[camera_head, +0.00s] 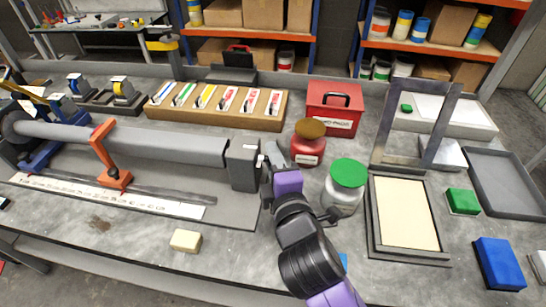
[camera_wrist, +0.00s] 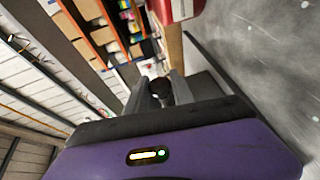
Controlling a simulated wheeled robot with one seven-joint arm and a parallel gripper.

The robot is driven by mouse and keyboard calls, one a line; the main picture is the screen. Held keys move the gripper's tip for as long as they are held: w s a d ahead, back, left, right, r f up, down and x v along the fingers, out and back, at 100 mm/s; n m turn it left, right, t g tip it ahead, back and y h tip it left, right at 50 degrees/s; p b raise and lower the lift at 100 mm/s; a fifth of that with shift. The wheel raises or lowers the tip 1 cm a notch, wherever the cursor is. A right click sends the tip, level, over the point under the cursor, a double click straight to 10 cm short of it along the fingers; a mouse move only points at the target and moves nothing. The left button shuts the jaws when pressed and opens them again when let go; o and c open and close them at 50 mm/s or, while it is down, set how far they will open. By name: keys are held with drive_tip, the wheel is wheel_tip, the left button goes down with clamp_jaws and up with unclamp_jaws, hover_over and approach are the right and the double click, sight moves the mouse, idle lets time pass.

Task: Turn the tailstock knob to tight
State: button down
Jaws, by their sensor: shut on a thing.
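The tailstock (camera_head: 243,165) is a dark grey block at the right end of a long grey cylinder on the bench. My gripper (camera_head: 268,162) is at the right side of this block, coming in from the front right. In the wrist view my gripper (camera_wrist: 160,93) has its two grey fingers on either side of a small dark rounded piece, the tailstock knob (camera_wrist: 161,86), and is shut on it. The knob is hidden behind my fingers in the head view. Its turned position and any tight marking cannot be read.
Close right of my gripper stand a red jar (camera_head: 307,150) and a green-lidded jar (camera_head: 344,190). A red box (camera_head: 332,118) stands behind them. An orange upright stand (camera_head: 108,155) is beside the cylinder. A small tan block (camera_head: 185,240) lies on the front bench.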

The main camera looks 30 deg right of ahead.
drive_tip(key=shift+r+p, duration=0.2)
drive_tip(key=shift+p, duration=0.65)
